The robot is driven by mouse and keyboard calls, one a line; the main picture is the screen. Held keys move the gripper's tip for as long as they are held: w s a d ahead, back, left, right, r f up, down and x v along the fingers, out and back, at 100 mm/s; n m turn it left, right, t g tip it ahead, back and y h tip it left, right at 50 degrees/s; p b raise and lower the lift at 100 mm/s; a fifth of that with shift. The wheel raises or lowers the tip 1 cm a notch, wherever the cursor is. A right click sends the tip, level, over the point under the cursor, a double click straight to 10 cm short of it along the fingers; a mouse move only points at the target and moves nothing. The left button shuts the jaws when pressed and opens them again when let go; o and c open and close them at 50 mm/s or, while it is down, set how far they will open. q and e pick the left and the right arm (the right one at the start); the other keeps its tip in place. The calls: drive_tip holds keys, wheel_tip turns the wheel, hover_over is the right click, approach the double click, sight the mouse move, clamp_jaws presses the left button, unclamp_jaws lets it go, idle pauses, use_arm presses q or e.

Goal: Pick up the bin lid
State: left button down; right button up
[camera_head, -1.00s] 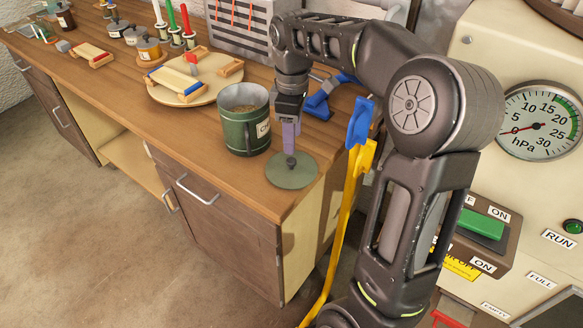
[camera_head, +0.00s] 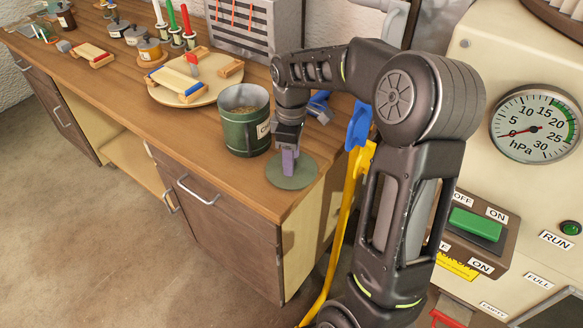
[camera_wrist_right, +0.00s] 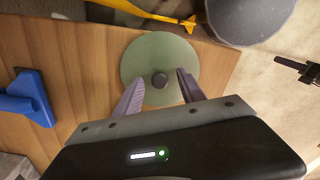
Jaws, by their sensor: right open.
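The bin lid is a flat round green disc (camera_head: 298,176) lying on the wooden bench near its right front corner. In the right wrist view the lid (camera_wrist_right: 144,58) shows a dark round knob (camera_wrist_right: 160,80) at its middle. My right gripper (camera_head: 289,164) points down over the lid; it also shows in the right wrist view (camera_wrist_right: 158,85). Its two purple fingers are apart, one on each side of the knob, with gaps to it. The knob is hidden by the fingers in the head view. My left gripper is not in view.
A green bin (camera_head: 244,138) with grainy contents stands left of the lid. A blue tool (camera_head: 319,106) lies behind it. A round wooden board (camera_head: 207,92) with laths is further left. A yellow bar (camera_head: 348,205) stands beyond the bench's right edge.

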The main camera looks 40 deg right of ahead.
drive_tip(key=shift+c, duration=0.4)
clamp_jaws()
idle(0.4)
